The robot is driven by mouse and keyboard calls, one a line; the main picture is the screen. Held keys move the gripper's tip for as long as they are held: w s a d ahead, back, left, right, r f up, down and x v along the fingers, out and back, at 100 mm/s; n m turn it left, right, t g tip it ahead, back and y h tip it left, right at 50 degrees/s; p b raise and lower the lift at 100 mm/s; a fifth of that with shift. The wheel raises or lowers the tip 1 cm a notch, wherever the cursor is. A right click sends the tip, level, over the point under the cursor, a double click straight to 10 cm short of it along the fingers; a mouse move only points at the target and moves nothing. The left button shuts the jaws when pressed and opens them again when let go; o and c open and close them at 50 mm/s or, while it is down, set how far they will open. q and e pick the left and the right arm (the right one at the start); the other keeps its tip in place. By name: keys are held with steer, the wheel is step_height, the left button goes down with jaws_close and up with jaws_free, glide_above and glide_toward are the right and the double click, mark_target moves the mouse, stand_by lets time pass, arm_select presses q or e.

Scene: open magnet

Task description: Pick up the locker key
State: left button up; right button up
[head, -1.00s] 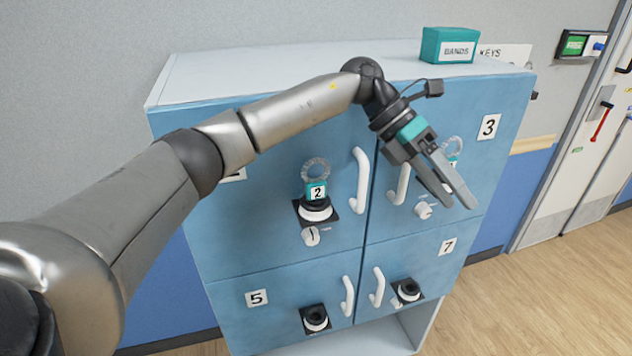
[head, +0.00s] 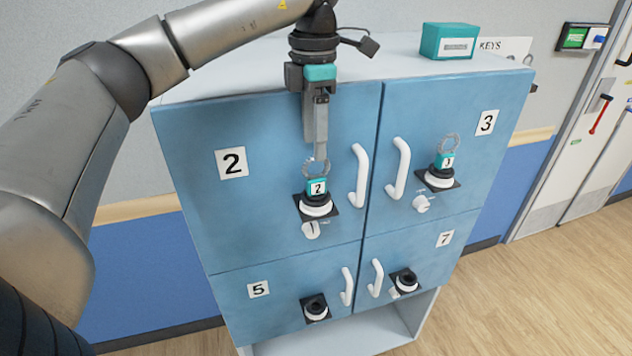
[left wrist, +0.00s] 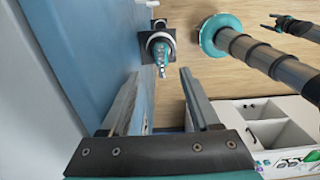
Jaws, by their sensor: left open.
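A locker key with a teal tag marked 2 (head: 317,187) and a wire ring stands upright in the lock on locker door 2. Another key with a teal tag marked 3 (head: 446,160) stands in the lock on door 3. My left gripper (head: 316,146) points down just above the ring of key 2, its tips near or overlapping it; contact cannot be told. In the left wrist view, the left gripper (left wrist: 159,73) is open and empty, with the key (left wrist: 161,52) ahead, seen between the tips. A two-pronged shape at upper right there may be my right gripper (left wrist: 268,20).
The blue locker cabinet (head: 260,120) has white handles (head: 360,175) close to the key locks. Doors 5 and 7 have black locks (head: 315,307) without keys. A teal box (head: 450,41) sits on the cabinet top. Wooden floor (head: 540,290) is clear at right.

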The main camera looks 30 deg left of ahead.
mark_target(316, 174)
arm_select(q)
step_height(316, 174, down, 3)
steer(key=shift+f, duration=0.15)
steer(key=shift+d+f+p, duration=0.15)
steer(key=shift+f+p, duration=0.65)
steer(key=shift+f, duration=1.95)
steer(key=shift+c, duration=0.3)
jaws_close()
